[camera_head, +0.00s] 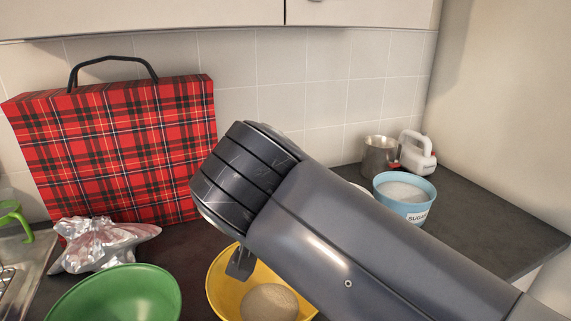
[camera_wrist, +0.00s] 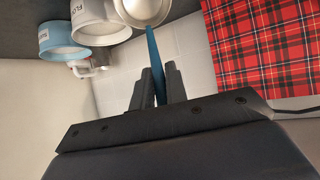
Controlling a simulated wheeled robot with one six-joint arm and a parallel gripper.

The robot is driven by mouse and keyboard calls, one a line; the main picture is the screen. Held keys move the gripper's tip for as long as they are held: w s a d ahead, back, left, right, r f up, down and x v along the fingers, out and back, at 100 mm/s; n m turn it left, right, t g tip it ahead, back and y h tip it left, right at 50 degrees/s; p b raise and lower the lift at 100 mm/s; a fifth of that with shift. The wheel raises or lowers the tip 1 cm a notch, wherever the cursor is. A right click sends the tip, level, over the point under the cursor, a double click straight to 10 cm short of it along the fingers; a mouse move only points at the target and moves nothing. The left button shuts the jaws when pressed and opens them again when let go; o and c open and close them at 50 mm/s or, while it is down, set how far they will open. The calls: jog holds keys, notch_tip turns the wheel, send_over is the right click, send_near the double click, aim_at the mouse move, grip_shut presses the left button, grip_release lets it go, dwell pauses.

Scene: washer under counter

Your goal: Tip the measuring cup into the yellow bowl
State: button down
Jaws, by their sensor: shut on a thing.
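The measuring cup (camera_wrist: 145,10) is pale with a blue handle (camera_wrist: 153,48), at the top edge of the wrist view. My gripper (camera_wrist: 157,85) is shut on the handle. In the camera_head view only a finger of my gripper (camera_head: 240,262) shows below my arm, over the yellow bowl (camera_head: 220,281). The bowl is partly hidden by my arm and cut off by the bottom edge. A rounded beige mass (camera_head: 269,303) shows within its outline; I cannot tell whether it is contents or part of the cup. The cup's tilt is unclear.
A green bowl (camera_head: 115,296) and a crumpled silvery bag (camera_head: 104,243) are at the left, before a tartan bag (camera_head: 120,150). A blue sugar tub (camera_head: 403,198), metal jug (camera_head: 380,157) and white mixer (camera_head: 418,153) stand at the right. A flour tub (camera_wrist: 92,24) shows in the wrist view.

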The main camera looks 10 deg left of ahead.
jog(key=shift+w+r+p, duration=0.1)
jog(key=shift+p, duration=0.3)
jog(key=w+g+p, duration=0.1)
jog(key=p, duration=0.2)
jog(key=shift+r, duration=0.15)
jog(key=w+g+p, duration=0.3)
jog(key=p, duration=0.6)
jog(key=shift+w+g, duration=0.1)
jog(key=shift+g, duration=0.2)
jog(key=shift+w+a+f+m+g+h+p, duration=0.15)
jog(key=shift+w+g+p, duration=0.8)
jog(key=shift+p, duration=1.4)
jog(key=shift+w+d+f+m+g+h+p, duration=0.15)
jog(key=shift+w+g+p, duration=0.35)
jog(key=shift+g+p, duration=1.35)
jog(key=shift+w+a+f+m+g+p, duration=0.2)
jog(key=shift+w+g+p, duration=0.45)
jog(key=shift+p, duration=2.2)
